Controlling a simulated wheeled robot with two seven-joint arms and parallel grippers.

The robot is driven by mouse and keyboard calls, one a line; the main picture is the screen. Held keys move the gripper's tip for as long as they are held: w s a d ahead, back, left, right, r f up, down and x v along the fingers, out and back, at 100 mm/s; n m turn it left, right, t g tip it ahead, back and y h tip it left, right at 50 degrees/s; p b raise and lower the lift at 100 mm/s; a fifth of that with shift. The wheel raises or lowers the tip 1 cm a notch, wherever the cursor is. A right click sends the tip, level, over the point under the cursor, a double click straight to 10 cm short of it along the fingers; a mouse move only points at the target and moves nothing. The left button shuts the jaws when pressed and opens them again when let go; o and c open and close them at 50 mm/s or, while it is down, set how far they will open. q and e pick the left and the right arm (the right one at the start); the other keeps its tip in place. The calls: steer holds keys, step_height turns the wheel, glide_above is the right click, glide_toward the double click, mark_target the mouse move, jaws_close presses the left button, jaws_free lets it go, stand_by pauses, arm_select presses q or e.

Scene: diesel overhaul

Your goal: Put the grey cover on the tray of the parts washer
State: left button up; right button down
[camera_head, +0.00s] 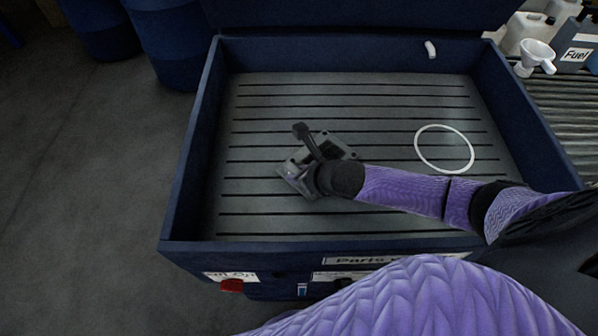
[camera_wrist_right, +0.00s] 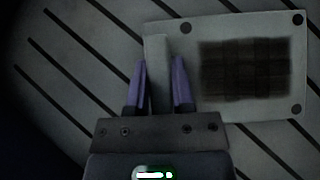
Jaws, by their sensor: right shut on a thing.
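The grey cover (camera_head: 339,141) is in the tray of the parts washer (camera_head: 250,190), left of the middle. It is a flat plate with a dark mesh patch and dark corner holes. In the right wrist view the cover (camera_wrist_right: 220,26) lies close over the slats, and I cannot tell whether it touches them. My right gripper (camera_wrist_right: 160,80) is shut on an upright tab of the cover, with one purple finger on each side. In the head view my right gripper (camera_head: 308,170) partly hides the cover. My left gripper is not in view.
A white ring (camera_head: 444,126) marks the slats on the right of the tray. Raised blue walls surround the tray, with a small white spout (camera_head: 430,49) at the back. A white funnel (camera_head: 537,54) and a fuel can (camera_head: 577,50) stand at the back right. Blue drums (camera_head: 166,40) stand behind left.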

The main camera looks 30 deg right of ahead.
steer(key=shift+c, duration=2.4)
jaws_free()
steer(key=shift+r, duration=0.1)
steer(key=p+v, duration=0.5)
steer(key=v, duration=0.7)
